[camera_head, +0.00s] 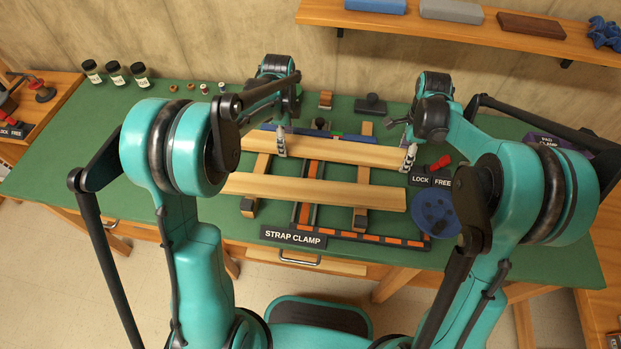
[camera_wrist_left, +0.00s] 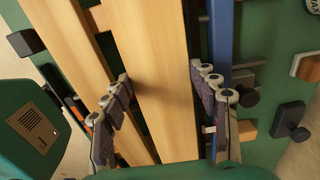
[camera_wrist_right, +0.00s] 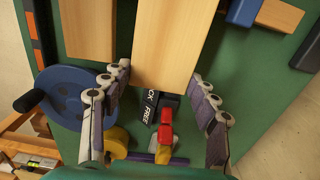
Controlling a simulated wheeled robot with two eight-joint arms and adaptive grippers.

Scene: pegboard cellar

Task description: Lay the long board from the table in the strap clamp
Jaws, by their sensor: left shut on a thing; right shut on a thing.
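A long pale board (camera_head: 340,151) spans the strap clamp, near its blue back bar (camera_head: 295,132). My left gripper (camera_head: 281,143) is shut on it left of its middle; the board (camera_wrist_left: 155,70) runs between the fingers in the left wrist view. My right gripper (camera_head: 409,158) is shut on its right end, which shows in the right wrist view (camera_wrist_right: 165,50). I cannot tell whether the board touches the crossbars. A second pale board (camera_head: 315,192) lies parallel in front, over the crossbars (camera_head: 360,217). The clamp's orange-marked strap (camera_head: 375,238) runs along the front.
A red lever (camera_wrist_right: 165,130) and the LOCK/FREE plate (camera_head: 430,181) sit by the board's right end, with a blue wheel (camera_head: 436,212) in front. Small jars (camera_head: 115,73) stand at the back left. The green table (camera_head: 70,150) is clear at left.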

